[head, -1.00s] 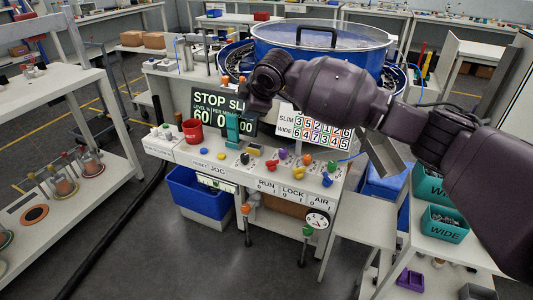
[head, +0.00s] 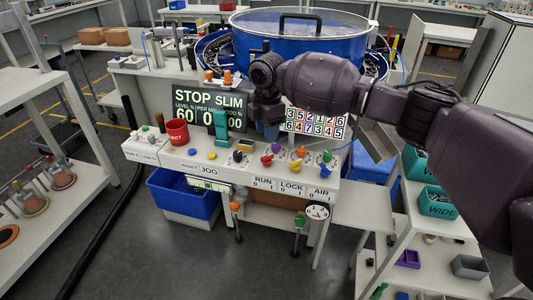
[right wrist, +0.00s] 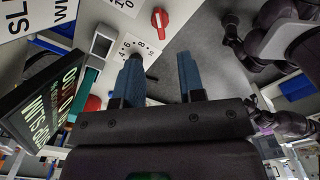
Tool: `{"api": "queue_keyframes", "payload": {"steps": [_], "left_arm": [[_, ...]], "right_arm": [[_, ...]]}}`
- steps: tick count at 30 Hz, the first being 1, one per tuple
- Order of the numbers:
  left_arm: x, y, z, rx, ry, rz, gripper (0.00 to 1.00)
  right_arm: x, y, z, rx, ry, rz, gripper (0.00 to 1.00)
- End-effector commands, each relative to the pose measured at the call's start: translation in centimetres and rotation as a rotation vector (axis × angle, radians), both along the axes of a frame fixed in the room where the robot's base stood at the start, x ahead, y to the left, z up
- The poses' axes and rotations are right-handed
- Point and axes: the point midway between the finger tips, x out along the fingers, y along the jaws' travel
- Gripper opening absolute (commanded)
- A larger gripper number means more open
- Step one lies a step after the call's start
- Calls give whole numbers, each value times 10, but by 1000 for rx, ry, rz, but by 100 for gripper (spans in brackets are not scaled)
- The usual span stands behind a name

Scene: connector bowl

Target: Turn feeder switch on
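The control bench (head: 150,150) carries a row of knobs and switches; I cannot tell which one is the feeder switch. A display (head: 205,105) reads STOP SLIM. My right gripper (head: 268,130) hangs above the panel, behind the red knob. In the right wrist view its blue fingers (right wrist: 160,58) are apart and empty. A dark knob on a numbered dial (right wrist: 138,47) is near one fingertip; a red knob (right wrist: 160,18) lies beyond. My left gripper is out of view.
A big blue bowl (head: 300,45) stands behind the panel. Teal bins (head: 438,201) stand on the right shelf.

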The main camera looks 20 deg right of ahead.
Motion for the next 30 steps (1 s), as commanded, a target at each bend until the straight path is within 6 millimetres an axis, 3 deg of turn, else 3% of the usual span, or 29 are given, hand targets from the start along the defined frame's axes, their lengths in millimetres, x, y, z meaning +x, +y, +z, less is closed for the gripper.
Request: {"api": "queue_keyframes", "payload": {"steps": [6,13,18,28,30], "left_arm": [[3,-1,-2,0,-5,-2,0],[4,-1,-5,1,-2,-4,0],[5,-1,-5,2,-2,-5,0],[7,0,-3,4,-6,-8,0],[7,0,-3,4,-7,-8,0]], "right_arm": [[0,-1,-42,-1,4,-2,36],[0,0,-73,0,2,-3,36],[0,0,-82,0,0,-3,36],[0,0,-84,0,-1,-3,36],[0,0,-84,0,-1,-3,25]]}}
